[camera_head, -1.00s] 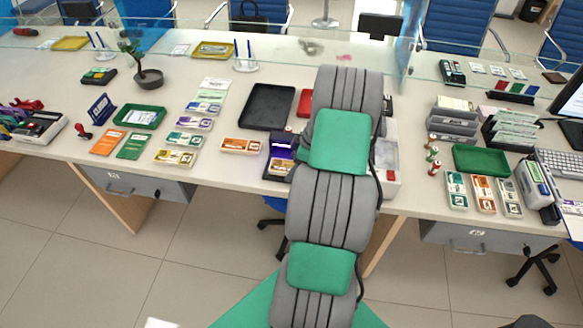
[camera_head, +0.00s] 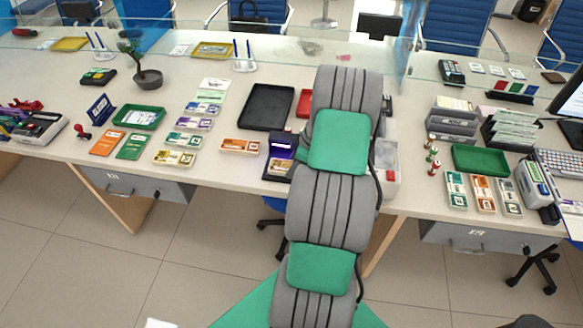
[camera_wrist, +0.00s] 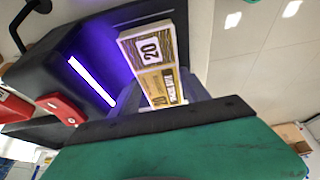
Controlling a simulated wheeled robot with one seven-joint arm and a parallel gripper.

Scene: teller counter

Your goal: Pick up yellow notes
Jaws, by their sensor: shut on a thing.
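A bundle of yellow notes (camera_wrist: 153,62) marked 20 shows in the wrist view, in front of a black device with a lit purple lamp. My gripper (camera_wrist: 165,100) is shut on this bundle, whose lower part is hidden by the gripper. In the head view the yellow notes (camera_head: 278,167) show at the front of the dark device (camera_head: 282,145), beside my arm. My gripper is hidden behind the arm there. Another yellow stack of notes (camera_head: 175,157) lies on the counter further left.
An orange stack of notes (camera_head: 240,146) lies just left of the device. A black tray (camera_head: 267,107) is behind it. A green tray (camera_head: 139,117) stands at left and another green tray (camera_head: 481,160) at right. A glass screen runs along the back of the counter.

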